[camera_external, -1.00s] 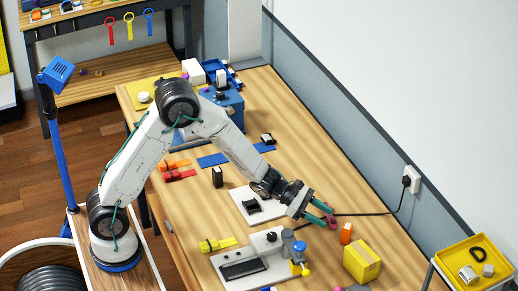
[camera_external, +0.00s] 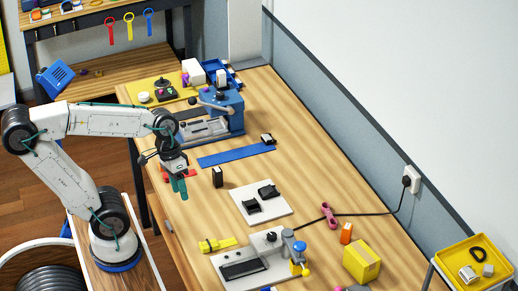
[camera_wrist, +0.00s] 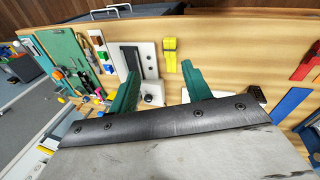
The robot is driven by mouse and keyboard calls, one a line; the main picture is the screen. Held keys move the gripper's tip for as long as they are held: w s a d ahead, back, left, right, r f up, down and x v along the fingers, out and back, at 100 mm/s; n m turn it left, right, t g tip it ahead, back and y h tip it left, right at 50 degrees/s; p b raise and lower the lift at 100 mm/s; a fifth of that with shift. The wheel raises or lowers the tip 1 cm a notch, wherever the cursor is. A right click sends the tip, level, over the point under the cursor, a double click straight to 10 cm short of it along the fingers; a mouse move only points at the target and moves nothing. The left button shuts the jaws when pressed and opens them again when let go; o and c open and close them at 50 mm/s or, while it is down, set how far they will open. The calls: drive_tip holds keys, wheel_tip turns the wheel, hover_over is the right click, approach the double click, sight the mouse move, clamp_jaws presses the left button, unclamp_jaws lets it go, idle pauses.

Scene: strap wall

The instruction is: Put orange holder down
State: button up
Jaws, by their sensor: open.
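A small upright orange block (camera_external: 346,233), the clearest orange thing that could be the orange holder, stands on the wooden table beside a yellow box. My gripper (camera_external: 178,190) is at the table's left side, far from this block, with its green fingertips pointing down. In the wrist view my gripper (camera_wrist: 160,85) has its two green fingers wide apart with nothing between them. A red strap (camera_external: 190,173) lies just behind my gripper, which partly hides that spot. I cannot see an orange strap clearly there.
The yellow box (camera_external: 362,262) stands at the front right. A white plate with black clips (camera_external: 260,203), a small black block (camera_external: 217,177), a yellow strap (camera_external: 217,244) and a blue strap (camera_external: 236,155) lie around my gripper. A black cable (camera_external: 370,214) crosses to the wall.

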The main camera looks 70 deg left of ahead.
drive_tip(key=s+a+m+y, duration=0.1)
drive_tip(key=s+a+y, duration=0.2)
drive_tip(key=s+a, duration=0.1)
drive_tip(key=shift+a+m, duration=0.4)
drive_tip(key=shift+a, duration=0.35)
